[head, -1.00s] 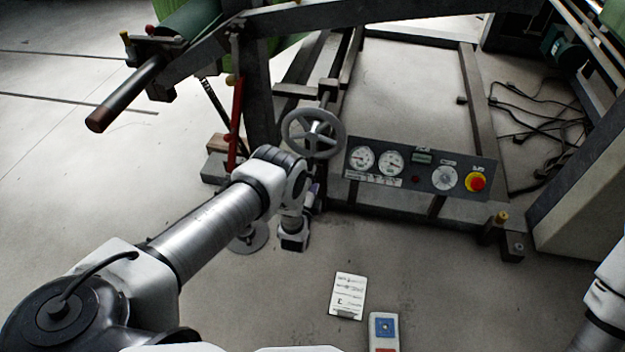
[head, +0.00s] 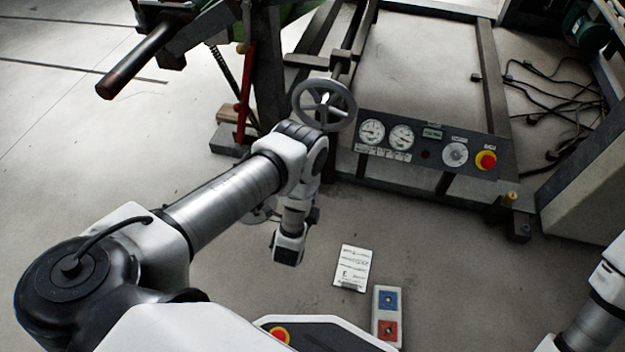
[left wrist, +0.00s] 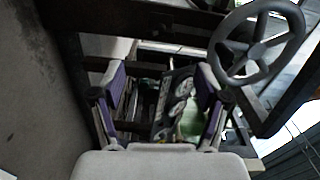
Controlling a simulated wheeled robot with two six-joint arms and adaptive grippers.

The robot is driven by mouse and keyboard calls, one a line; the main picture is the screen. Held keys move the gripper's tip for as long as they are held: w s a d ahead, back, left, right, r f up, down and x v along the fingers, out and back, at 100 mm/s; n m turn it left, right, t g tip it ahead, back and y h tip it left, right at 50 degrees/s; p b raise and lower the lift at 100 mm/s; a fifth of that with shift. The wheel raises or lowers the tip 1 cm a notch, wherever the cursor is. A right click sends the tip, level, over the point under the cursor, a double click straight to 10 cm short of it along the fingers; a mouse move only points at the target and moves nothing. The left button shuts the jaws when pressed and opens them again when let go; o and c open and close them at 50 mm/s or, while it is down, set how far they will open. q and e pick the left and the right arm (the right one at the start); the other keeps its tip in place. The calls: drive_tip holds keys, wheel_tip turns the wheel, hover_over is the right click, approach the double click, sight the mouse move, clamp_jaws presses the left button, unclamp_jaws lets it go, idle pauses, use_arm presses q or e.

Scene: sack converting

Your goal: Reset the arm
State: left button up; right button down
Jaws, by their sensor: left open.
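My left arm reaches in from the left in the head view and bends down at the wrist, left of the control panel and below the grey handwheel (head: 324,104). Its gripper is mostly hidden behind the wrist there. In the left wrist view the left gripper (left wrist: 160,88) shows two purple-edged fingers spread apart with nothing held between them. The handwheel (left wrist: 258,42) appears there beyond the fingers, to the right. Part of my right arm shows at the right edge of the head view, but its gripper is out of view.
The control panel (head: 408,150) has gauges and a red emergency button (head: 486,160). A white card (head: 354,265) and a box with blue and red buttons (head: 387,316) lie lower down. A roller bar (head: 140,62) juts out upper left. Cables (head: 560,105) lie at right.

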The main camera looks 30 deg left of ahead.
use_arm(q)
drive_tip(key=shift+w, duration=0.1)
drive_tip(key=w+r+p, duration=0.1)
drive_tip(key=w+r, duration=0.3)
drive_tip(key=r, duration=0.5)
drive_tip(key=s+d+f+n+g+h+p, duration=0.1)
drive_tip(key=s+d+f+n+g+h, duration=0.15)
drive_tip(key=s+n+g, duration=1)
drive_tip(key=s+d+f+n+g+h, duration=0.25)
drive_tip(key=s+g, duration=0.25)
drive_tip(key=s, duration=1.6)
wheel_tip(320, 180, up, 38)
drive_tip(key=p, duration=3.8)
drive_tip(key=shift+w+a+m+y, duration=0.2)
drive_tip(key=shift+a+m+y, duration=0.1)
drive_tip(key=shift+a+m, duration=0.1)
